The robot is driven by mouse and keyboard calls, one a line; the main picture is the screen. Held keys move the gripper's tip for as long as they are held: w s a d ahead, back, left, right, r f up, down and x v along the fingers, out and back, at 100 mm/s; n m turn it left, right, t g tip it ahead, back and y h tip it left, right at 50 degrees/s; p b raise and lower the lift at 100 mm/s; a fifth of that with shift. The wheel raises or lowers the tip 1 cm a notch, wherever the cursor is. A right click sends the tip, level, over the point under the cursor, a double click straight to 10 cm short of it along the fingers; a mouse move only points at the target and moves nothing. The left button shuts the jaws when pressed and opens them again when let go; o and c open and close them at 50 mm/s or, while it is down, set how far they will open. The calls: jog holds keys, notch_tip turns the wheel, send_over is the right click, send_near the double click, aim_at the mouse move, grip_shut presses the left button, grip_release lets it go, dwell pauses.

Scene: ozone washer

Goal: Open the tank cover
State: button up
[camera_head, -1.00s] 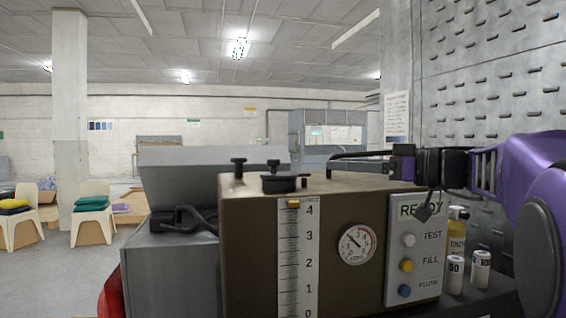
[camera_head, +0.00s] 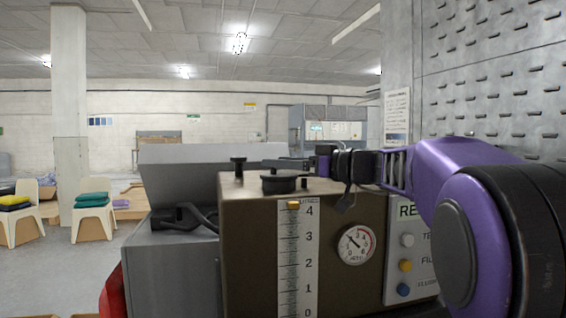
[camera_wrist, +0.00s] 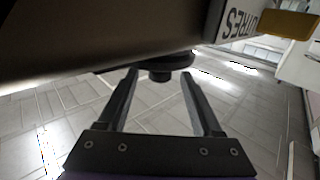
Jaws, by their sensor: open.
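The brown tank (camera_head: 330,225) stands in the middle of the head view. Its black round cover (camera_head: 279,184) sits on top near the front edge, with a small knob above it. The black cover also shows in the wrist view (camera_wrist: 160,70), between the ends of the two fingers. My gripper (camera_head: 283,163) reaches in from the right over the tank top, close to the cover, and in the wrist view (camera_wrist: 160,78) its fingers are apart. The head view does not clearly show whether the fingers touch the cover.
A black post (camera_head: 238,166) stands on the tank top to the left. A grey raised lid (camera_head: 195,165) is behind at left. A perforated wall (camera_head: 490,90) bounds the right side.

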grip_shut()
dwell(1.4)
